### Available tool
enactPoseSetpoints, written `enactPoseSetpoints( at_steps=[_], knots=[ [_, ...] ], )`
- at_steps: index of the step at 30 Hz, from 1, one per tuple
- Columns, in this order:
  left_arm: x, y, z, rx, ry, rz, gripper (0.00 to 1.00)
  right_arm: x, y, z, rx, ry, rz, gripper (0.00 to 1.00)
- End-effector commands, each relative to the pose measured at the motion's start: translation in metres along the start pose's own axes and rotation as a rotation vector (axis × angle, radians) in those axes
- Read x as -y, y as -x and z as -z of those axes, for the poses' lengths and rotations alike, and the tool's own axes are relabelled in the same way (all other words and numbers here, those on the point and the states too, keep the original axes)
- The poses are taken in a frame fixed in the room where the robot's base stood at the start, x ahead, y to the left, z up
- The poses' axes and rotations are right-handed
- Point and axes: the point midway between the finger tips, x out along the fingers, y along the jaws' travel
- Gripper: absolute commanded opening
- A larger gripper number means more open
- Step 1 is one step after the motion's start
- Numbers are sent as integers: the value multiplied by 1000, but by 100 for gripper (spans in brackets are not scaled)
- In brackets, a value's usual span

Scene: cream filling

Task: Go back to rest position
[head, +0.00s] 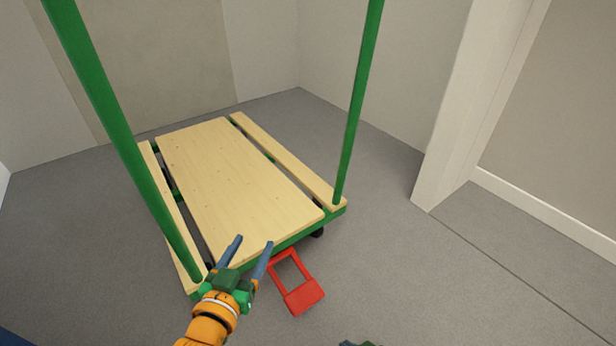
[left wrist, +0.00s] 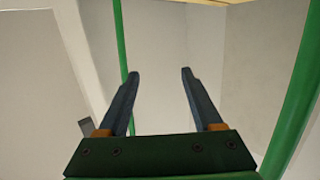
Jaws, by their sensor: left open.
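My left gripper (head: 253,250) comes in from the lower left in the head view, over the near edge of a wooden cart platform. Its two blue fingers are apart with nothing between them. In the left wrist view, the left gripper (left wrist: 158,80) also shows its fingers spread and empty, with pale walls behind. A small dark and green piece at the bottom edge of the head view may be part of my right arm; its fingers cannot be made out.
The cart platform (head: 235,180) has two green uprights (head: 125,140) (head: 358,105). A red frame-shaped part (head: 303,297) is at its near end, close to my left gripper. A pale wall corner (head: 455,110) stands at right. Grey floor (head: 420,285) is clear between.

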Motion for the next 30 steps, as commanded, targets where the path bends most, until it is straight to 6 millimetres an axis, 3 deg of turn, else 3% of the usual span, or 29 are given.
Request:
enactPoseSetpoints(
  at_steps=[1,3,6,10,11,12,17,19,27,30],
  knots=[
    [3,14,-25,194,6,8,67,-1,29,6,62,-33,-23,0],
    [6,42,-82,462,14,17,67,-7,51,-4,156,-74,-63,0],
    [8,96,-141,787,27,27,67,-14,82,-19,279,-134,-114,0],
    [7,179,-186,1153,43,34,67,-21,123,-39,427,-210,-174,0],
    [7,192,-180,1199,45,35,67,-21,136,-36,450,-219,-182,0],
    [8,194,-162,1195,43,33,67,-20,149,-28,457,-213,-178,0],
    [6,217,-128,1222,37,26,67,-11,189,-19,490,-206,-169,0],
    [6,232,-108,1235,34,23,67,-6,213,-14,505,-203,-165,0],
    [5,322,-22,1299,15,6,67,18,335,-8,570,-185,-150,0],
    [5,346,-8,1313,10,1,67,23,362,-13,584,-180,-147,0]
  ],
)
